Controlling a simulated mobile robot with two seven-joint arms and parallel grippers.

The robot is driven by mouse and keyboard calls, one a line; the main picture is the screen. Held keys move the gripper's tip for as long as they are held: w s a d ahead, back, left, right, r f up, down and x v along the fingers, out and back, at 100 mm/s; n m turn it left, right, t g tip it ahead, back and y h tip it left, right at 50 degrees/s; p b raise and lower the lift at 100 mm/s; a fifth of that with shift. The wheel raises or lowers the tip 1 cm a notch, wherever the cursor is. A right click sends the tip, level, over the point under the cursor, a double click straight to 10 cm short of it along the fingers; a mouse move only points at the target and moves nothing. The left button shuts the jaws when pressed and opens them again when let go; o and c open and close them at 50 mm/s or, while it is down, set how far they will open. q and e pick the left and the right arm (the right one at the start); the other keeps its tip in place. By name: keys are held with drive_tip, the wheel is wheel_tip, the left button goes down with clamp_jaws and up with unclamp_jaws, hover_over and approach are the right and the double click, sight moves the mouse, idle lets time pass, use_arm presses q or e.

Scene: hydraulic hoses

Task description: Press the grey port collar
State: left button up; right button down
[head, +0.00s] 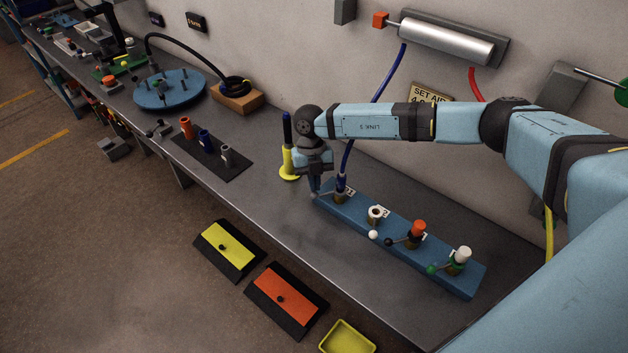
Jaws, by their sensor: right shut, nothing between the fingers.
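The blue port block (400,243) lies on the bench with several ports in a row. A pale ring-shaped collar with a dark open centre (376,213) is on the second port; whether this is the grey one I cannot tell for sure. A blue hose (346,160) ends in the leftmost port (340,195). An orange cap (418,228) and a white cap (462,254) top the other two. My right gripper (316,190) is shut and empty, pointing down beside the leftmost port, near the block's left end. Whether it touches anything is unclear. My left gripper is out of view.
Small levers with a white (373,235), black (389,242) and green ball (432,268) stick out along the block's front. A yellow holder with a dark blue top (288,160) stands left of my gripper. A black mat (212,158) holds orange, blue and grey fittings.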

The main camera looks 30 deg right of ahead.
drive_tip(key=shift+s+a, duration=0.1)
drive_tip(key=shift+s+a+n+h+b, duration=0.15)
drive_tip(key=shift+s+n+h+b, duration=0.25)
drive_tip(key=shift+n, duration=0.55)
drive_tip(key=shift+s+a+n+h+b, duration=0.1)
drive_tip(key=shift+s+a+n+h, duration=0.1)
drive_tip(key=shift+s+n, duration=0.6)
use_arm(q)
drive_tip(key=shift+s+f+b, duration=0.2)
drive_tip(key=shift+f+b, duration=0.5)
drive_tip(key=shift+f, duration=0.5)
use_arm(e)
drive_tip(key=s+n, duration=0.1)
drive_tip(key=n, duration=0.1)
drive_tip(key=n+h, duration=0.1)
drive_tip(key=n, duration=0.1)
drive_tip(key=shift+s, duration=0.4)
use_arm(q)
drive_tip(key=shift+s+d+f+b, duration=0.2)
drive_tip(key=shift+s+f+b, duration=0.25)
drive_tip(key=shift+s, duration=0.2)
use_arm(e)
drive_tip(key=shift+s+d, duration=0.3)
drive_tip(key=shift+s, duration=0.55)
drive_tip(key=shift+w, duration=0.1)
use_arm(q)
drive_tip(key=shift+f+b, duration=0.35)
use_arm(e)
drive_tip(key=shift+w+d, duration=0.5)
drive_tip(key=shift+w, duration=0.1)
